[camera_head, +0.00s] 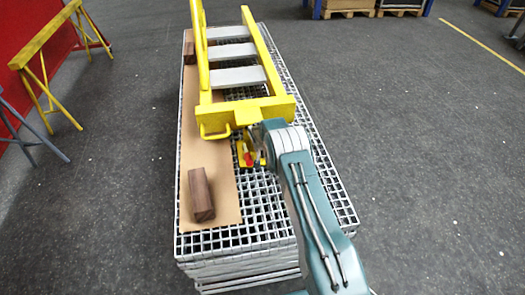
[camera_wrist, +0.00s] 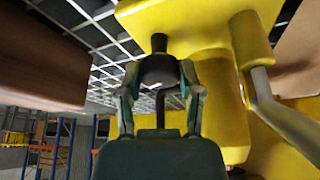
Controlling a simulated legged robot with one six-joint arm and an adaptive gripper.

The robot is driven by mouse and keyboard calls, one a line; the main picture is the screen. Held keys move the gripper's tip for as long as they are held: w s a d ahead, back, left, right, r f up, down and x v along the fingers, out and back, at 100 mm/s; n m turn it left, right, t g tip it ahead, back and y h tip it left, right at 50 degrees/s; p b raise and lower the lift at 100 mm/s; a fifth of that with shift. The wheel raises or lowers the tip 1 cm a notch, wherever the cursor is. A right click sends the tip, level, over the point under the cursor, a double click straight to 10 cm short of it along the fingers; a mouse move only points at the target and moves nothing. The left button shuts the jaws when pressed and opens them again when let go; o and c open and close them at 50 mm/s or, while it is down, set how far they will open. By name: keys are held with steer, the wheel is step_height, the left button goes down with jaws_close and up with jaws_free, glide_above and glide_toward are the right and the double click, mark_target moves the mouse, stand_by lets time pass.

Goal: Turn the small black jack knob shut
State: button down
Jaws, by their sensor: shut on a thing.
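My gripper (camera_wrist: 160,78) is at the centre of the wrist view, with its two fingers on either side of a dark part. That part looks like the small black jack knob (camera_wrist: 159,44), with a narrow stem above a wider dark body. The fingers are closed on it, beside a large yellow body (camera_wrist: 205,20). In the head view, a small yellow jack (camera_head: 243,150) with a red part (camera_head: 249,159) stands on the grating beneath the yellow boom. The arm's end hides the knob and the fingertips there.
The yellow boom frame (camera_head: 214,117) with grey rungs lies on a stack of metal gratings (camera_head: 268,212). A brown board (camera_head: 228,198) and a dark wooden block (camera_head: 201,194) lie at the left. A yellow trestle (camera_head: 40,68) stands further left. The floor at right is clear.

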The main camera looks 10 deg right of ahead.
steer(key=shift+s+a+f+m, duration=0.1)
steer(key=shift+s+f+m, duration=0.1)
steer(key=shift+m, duration=0.2)
steer(key=shift+c, duration=1.3)
jaws_free()
steer(key=shift+w, duration=0.1)
steer(key=shift+r, duration=0.1)
